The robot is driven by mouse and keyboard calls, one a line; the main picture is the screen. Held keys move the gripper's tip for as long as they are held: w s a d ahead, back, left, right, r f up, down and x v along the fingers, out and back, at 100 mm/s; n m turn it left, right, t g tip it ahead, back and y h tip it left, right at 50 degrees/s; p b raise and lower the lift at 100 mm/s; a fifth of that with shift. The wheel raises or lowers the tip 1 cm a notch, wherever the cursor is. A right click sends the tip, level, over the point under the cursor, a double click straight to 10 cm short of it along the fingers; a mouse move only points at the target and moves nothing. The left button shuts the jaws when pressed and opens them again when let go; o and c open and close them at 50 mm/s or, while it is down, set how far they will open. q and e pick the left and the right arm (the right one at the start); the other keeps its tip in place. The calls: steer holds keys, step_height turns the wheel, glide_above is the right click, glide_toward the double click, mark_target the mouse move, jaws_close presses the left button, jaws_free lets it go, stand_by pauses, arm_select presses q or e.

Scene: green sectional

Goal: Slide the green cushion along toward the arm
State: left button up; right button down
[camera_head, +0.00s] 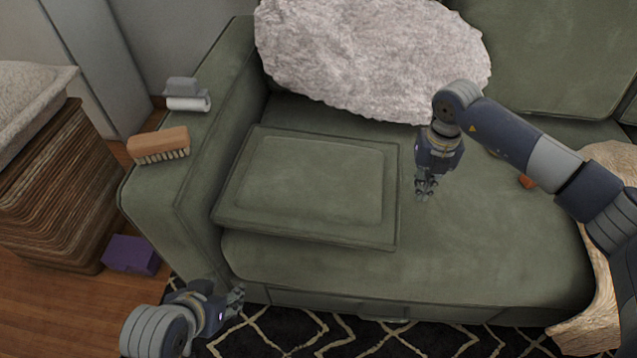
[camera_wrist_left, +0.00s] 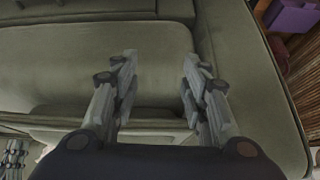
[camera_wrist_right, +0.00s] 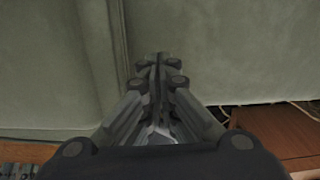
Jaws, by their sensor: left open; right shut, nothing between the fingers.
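The green cushion (camera_head: 310,185) lies flat on the sofa seat, its left edge close to the sofa's left arm (camera_head: 200,185); I cannot tell whether they touch. My right gripper (camera_head: 425,190) points down just right of the cushion's right edge, with a small gap visible. Its fingers (camera_wrist_right: 160,75) are shut and empty in the right wrist view, in front of green upholstery with a vertical seam. My left gripper (camera_head: 237,300) is open and empty, low in front of the seat's front left. Its spread fingers (camera_wrist_left: 157,85) show in the left wrist view.
A fluffy white pillow (camera_head: 370,55) stands behind the cushion. A brush (camera_head: 160,143) and a lint roller (camera_head: 187,96) lie on the arm. A purple box (camera_head: 132,255) and woven basket (camera_head: 45,190) stand left. A small orange object (camera_head: 526,181) and beige throw (camera_head: 600,300) are right.

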arm_select(q)
steer(key=s+a+g+p, duration=0.2)
steer(key=s+g+p, duration=0.1)
steer(key=s+p, duration=0.15)
step_height(320, 180, down, 8)
steer(key=shift+w+d+f+y+p, duration=0.25)
steer(key=shift+w+d+y+p, duration=0.05)
steer(key=shift+d+p, duration=0.15)
arm_select(e)
step_height(320, 180, up, 7)
steer(key=shift+r, duration=0.15)
arm_select(q)
steer(key=shift+a, duration=0.1)
stand_by(0.4)
